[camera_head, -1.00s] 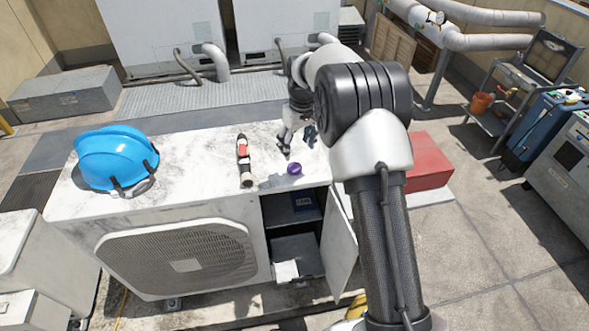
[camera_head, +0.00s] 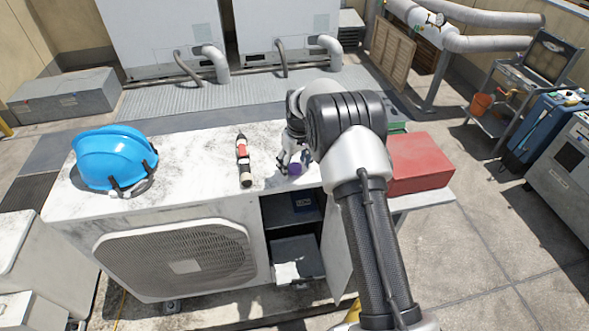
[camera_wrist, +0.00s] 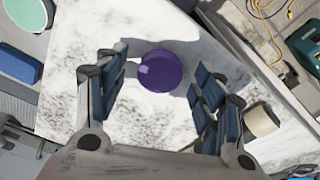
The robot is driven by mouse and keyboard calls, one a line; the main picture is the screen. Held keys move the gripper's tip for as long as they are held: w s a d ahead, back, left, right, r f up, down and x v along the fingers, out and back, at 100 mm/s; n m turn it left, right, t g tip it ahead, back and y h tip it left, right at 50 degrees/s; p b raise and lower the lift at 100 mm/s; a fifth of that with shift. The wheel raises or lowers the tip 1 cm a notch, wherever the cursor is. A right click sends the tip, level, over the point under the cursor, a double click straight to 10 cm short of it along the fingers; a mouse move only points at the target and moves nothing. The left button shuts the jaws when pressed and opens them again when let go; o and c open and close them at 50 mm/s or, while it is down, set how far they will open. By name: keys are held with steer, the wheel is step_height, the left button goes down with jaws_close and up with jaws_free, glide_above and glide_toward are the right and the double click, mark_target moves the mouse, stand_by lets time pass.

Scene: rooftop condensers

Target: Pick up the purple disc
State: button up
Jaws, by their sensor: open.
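The purple disc (camera_head: 295,169) lies on the worn white top of the condenser unit (camera_head: 200,151), close to its front edge. In the wrist view the purple disc (camera_wrist: 160,71) shows whole, a little beyond the fingertips and between their lines. My gripper (camera_head: 293,163) is low over the unit top at the disc, and partly covers it in the head view. In the wrist view my gripper (camera_wrist: 160,88) is open, with blue-padded fingers on the left and right of the disc. Nothing is held. I cannot tell whether a finger touches the disc.
A red, black and cream tool (camera_head: 243,160) lies left of the disc. A blue hard hat (camera_head: 113,157) sits at the top's left end. A red box (camera_head: 418,162) stands to the right. An open cabinet door (camera_head: 338,245) hangs below the front edge.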

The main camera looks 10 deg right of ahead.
steer(key=shift+c, duration=0.3)
steer(key=c, duration=1.1)
steer(key=shift+r, duration=0.1)
